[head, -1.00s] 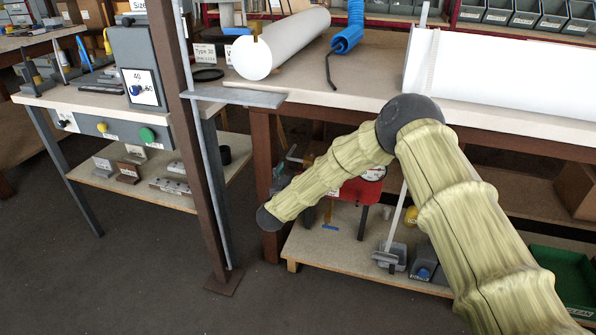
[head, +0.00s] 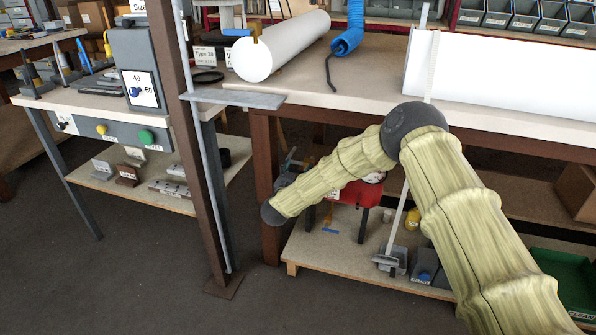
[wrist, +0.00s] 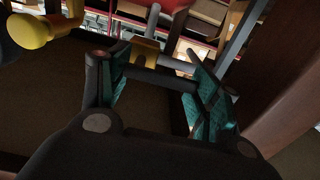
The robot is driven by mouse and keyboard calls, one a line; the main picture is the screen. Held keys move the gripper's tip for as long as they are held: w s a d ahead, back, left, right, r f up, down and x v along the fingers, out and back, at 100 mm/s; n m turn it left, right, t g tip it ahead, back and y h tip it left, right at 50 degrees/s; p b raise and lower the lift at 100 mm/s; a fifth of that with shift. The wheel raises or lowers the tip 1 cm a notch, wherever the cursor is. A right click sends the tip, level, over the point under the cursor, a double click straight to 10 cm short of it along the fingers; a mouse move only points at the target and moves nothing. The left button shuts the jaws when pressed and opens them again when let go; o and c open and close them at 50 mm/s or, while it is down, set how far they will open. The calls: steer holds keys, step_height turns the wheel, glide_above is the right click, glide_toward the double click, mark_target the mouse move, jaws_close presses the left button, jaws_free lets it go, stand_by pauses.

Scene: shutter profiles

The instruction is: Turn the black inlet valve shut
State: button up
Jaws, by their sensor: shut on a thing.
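In the wrist view my gripper (wrist: 158,88) has its two teal-padded fingers on either side of a dark bar-like handle (wrist: 160,79), shut on it. The handle appears to be the black inlet valve; its label and the angle of its turn cannot be read. A yellow fitting (wrist: 145,52) sits just behind the handle. In the head view my forearm covers the gripper and valve. A red tank-like body (head: 362,192) shows partly behind my forearm, under the bench.
A yellow knob (wrist: 28,32) is at the left of the wrist view, and a brown post (wrist: 292,85) is close on the right. In the head view a bench (head: 300,92) stands above a low shelf (head: 325,262). A steel post (head: 195,150) stands left of my arm. The floor in front is clear.

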steer(key=shift+r, duration=0.1)
steer(key=m+p, duration=0.1)
steer(key=m, duration=0.2)
steer(key=shift+d+r+m+p, duration=0.2)
steer(key=shift+r+m+p, duration=0.1)
steer(key=shift+r+p, duration=0.1)
steer(key=m, duration=0.3)
steer(key=m+p, duration=0.1)
steer(key=shift+s+d+r+m, duration=0.15)
steer(key=shift+d+r+m, duration=0.1)
steer(key=shift+d+m, duration=0.05)
steer(key=m, duration=0.2)
steer(key=d+m, duration=0.1)
steer(key=m, duration=0.1)
steer(key=shift+s+r+m, duration=0.15)
steer(key=shift+m, duration=0.15)
steer(key=shift+s+d+m, duration=0.1)
steer(key=shift+d+m, duration=0.15)
steer(key=shift+m, duration=1.05)
steer(key=shift+s+d+m, duration=0.1)
steer(key=shift+d+m, duration=0.15)
steer(key=shift+m, duration=1.05)
steer(key=o, duration=1)
steer(key=shift+o, duration=0.2)
